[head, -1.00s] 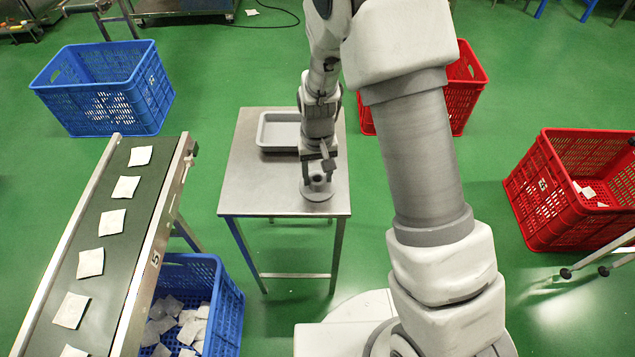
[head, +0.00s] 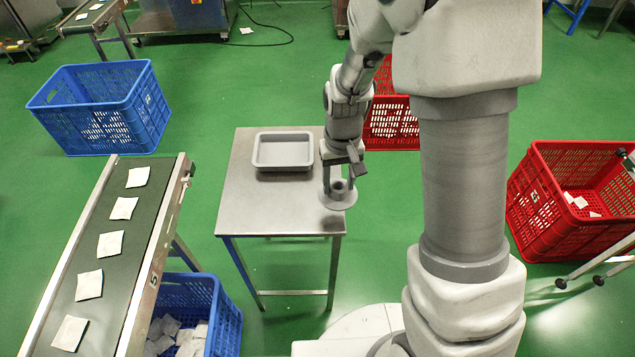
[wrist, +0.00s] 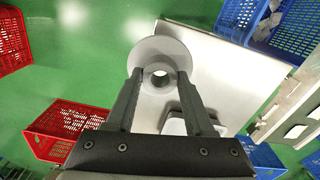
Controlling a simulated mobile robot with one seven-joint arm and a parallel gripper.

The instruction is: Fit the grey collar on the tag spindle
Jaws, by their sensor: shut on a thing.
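The grey collar (head: 344,203) is a round flange with a short hollow hub. My gripper (head: 338,184) is shut on its hub and holds it at the right edge of the steel table in the head view. In the wrist view the collar (wrist: 160,48) sits between the two fingers of my gripper (wrist: 159,77), with its bore showing. Its flange partly overlaps the table's edge, with green floor beside it, and it appears raised above the tabletop. I cannot make out the tag spindle in either view.
The steel table (head: 262,205) carries a grey tray (head: 283,167); the rest of its top is clear. A conveyor (head: 125,262) with teabags and a blue crate (head: 195,290) stand left. Another blue crate (head: 100,107) is farther back. Red crates (head: 392,135) (head: 535,195) stand right and behind.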

